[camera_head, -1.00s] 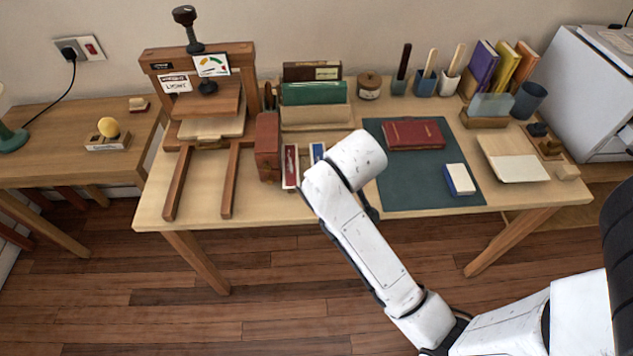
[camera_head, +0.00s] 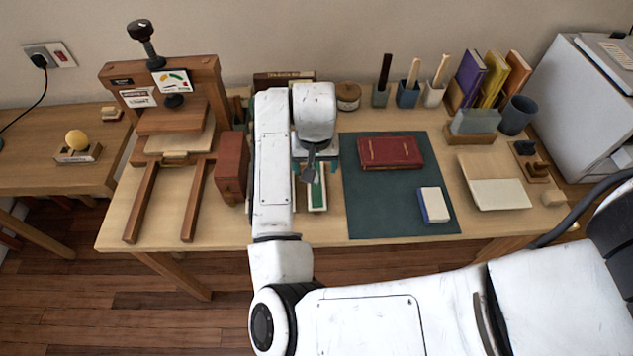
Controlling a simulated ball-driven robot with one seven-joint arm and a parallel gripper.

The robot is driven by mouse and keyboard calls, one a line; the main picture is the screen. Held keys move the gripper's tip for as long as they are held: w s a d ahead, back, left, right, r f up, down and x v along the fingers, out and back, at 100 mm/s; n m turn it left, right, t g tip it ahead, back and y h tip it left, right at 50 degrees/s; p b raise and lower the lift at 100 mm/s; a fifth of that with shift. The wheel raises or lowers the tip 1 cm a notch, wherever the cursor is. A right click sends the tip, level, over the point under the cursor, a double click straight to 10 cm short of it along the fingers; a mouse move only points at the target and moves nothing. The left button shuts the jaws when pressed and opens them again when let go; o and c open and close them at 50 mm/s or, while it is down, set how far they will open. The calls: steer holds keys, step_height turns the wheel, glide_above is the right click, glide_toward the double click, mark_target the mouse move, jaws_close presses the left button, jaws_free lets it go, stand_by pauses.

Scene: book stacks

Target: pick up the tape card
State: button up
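A slim white card with a green strip (camera_head: 317,192) lies on the table, left of the dark green mat; I take it for a tape card. My gripper (camera_head: 316,167) points down over the card's far end, near the table. Small teal parts show on either side of it, but its fingers are mostly hidden by my own wrist. I cannot tell whether it touches the card. Any other cards left of this one are hidden behind my arm.
A reddish-brown box (camera_head: 233,165) stands left of my arm, beside a wooden press (camera_head: 165,110). The dark green mat (camera_head: 385,215) holds a red book (camera_head: 390,153) and a blue-and-white block (camera_head: 434,205). Pots with tools stand behind. The mat's front is mostly clear.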

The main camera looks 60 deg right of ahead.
mark_target(316, 184)
steer(key=shift+w+d+f+p, duration=0.1)
steer(key=shift+d+f+p, duration=0.1)
steer(key=shift+f, duration=1.1)
steer(key=shift+w+d+f+p, duration=0.1)
steer(key=shift+d+f, duration=0.1)
steer(key=shift+f, duration=1.05)
steer(key=shift+w+d+f+p, duration=0.1)
steer(key=shift+d+f, duration=0.1)
steer(key=shift+f, duration=1.1)
steer(key=shift+c, duration=0.4)
steer(key=c, duration=1)
